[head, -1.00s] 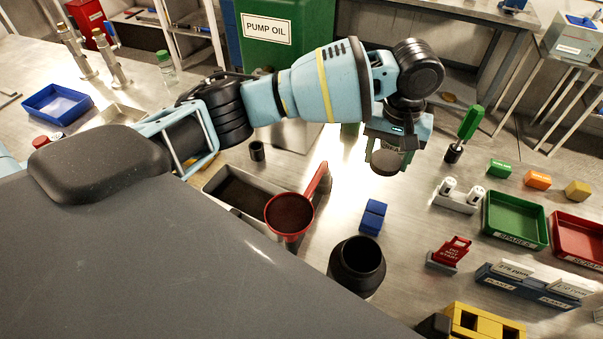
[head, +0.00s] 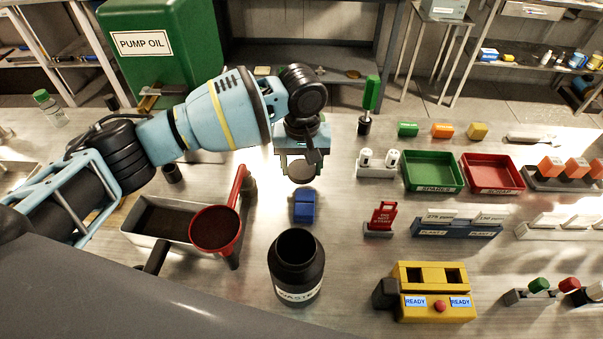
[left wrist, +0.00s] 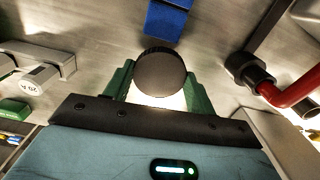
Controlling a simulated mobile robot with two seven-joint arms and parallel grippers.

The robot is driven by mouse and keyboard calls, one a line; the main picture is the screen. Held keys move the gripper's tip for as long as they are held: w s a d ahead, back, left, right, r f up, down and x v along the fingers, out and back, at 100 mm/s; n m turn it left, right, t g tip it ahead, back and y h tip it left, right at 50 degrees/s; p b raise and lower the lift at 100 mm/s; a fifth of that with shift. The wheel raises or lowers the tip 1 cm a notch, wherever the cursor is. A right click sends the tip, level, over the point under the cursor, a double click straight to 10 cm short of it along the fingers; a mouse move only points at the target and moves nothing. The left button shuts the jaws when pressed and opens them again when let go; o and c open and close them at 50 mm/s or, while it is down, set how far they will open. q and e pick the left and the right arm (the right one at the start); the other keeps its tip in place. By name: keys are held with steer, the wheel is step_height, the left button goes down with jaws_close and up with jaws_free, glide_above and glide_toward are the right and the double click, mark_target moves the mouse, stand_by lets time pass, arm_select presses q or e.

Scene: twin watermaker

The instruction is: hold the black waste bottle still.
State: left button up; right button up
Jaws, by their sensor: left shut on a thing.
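The black waste bottle (head: 283,265) stands upright on the bench at the lower middle of the head view. Its mouth is open and its white label reads WASTE. My left gripper (head: 301,171) is above the bench, beyond the bottle and apart from it. It is shut on a round dark cap-like disc (head: 302,173). In the left wrist view the disc (left wrist: 160,73) sits between the green fingers. No gripper touches the bottle. My right gripper is not in view.
A blue block (head: 304,207) lies between the bottle and my left gripper. A red funnel-like cup (head: 214,230) and a grey trough (head: 150,222) are to the left. A yellow box (head: 433,293) with a black side knob stands right of the bottle.

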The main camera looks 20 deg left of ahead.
mark_target(301, 169)
arm_select(q)
step_height(301, 169, down, 3)
steer(key=shift+f, duration=0.2)
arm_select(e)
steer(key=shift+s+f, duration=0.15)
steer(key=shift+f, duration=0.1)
arm_select(q)
steer(key=shift+f, duration=0.1)
steer(key=o, duration=1.1)
step_height(301, 169, up, 11)
steer(key=shift+r+p, duration=0.1)
steer(key=shift+p, duration=0.45)
steer(key=shift+r, duration=0.55)
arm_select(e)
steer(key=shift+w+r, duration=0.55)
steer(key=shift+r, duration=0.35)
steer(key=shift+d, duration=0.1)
